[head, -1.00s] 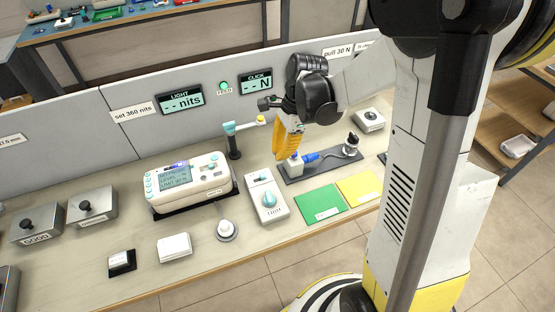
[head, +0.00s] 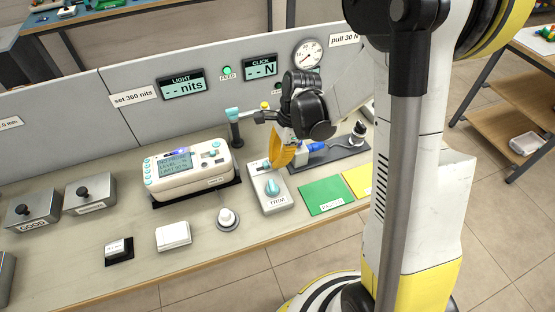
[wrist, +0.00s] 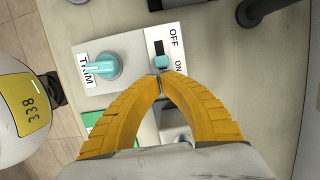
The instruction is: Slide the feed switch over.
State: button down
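The feed switch is a small teal slider (wrist: 162,62) in a dark slot on the white TRIM box (head: 281,203). In the wrist view the slider sits at the ON end of the slot, and the dark empty part of the slot lies toward OFF. My gripper (wrist: 160,76) has yellow fingers whose tips meet, with nothing visible between them. The tips are right beside the slider on its ON side; I cannot tell whether they touch it. In the head view my gripper (head: 273,165) comes down over the back of the box and partly hides the switch.
The teal TRIM knob (wrist: 101,66) stands close beside the slot. A black tray (head: 331,160) with a blue-handled part lies right of my gripper, and a teal-topped post (head: 235,127) stands left. The FEED lamp (head: 227,73) on the partition glows green.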

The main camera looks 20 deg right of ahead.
jog(key=shift+a, duration=1.15)
jog(key=shift+d, duration=0.1)
jog(key=p+v, duration=0.6)
jog(key=v, duration=0.4)
jog(key=shift+p, duration=0.35)
jog(key=s+a+r+n+t+h+b, duration=0.1)
jog(key=s+r+n+t+h, duration=0.2)
jog(key=s+r+n+t, duration=0.4)
jog(key=s+r+n, duration=0.6)
jog(key=r+n, duration=0.1)
jog(key=n, duration=0.4)
jog(key=shift+s+r, duration=0.3)
jog(key=shift+s, duration=0.05)
